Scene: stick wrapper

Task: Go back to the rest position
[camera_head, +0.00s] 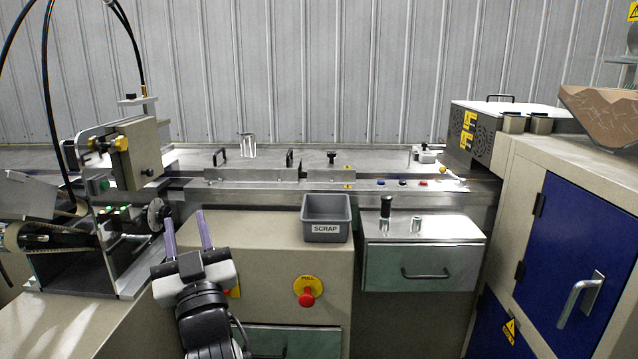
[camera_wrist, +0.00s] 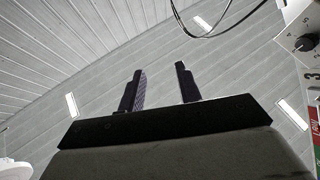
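My gripper (camera_head: 187,229) is at the lower left of the head view, in front of the beige cabinet, with its two purple fingers pointing up. The fingers stand apart with nothing between them. In the wrist view my gripper (camera_wrist: 161,85) also shows both fingers apart and empty, against the wall and ceiling.
A grey SCRAP bin (camera_head: 326,218) stands on the cabinet right of my gripper, above a red stop button (camera_head: 306,298). The wrapper machine with a roller (camera_head: 158,214) is close on the left. A blue-doored cabinet (camera_head: 575,260) stands at the right.

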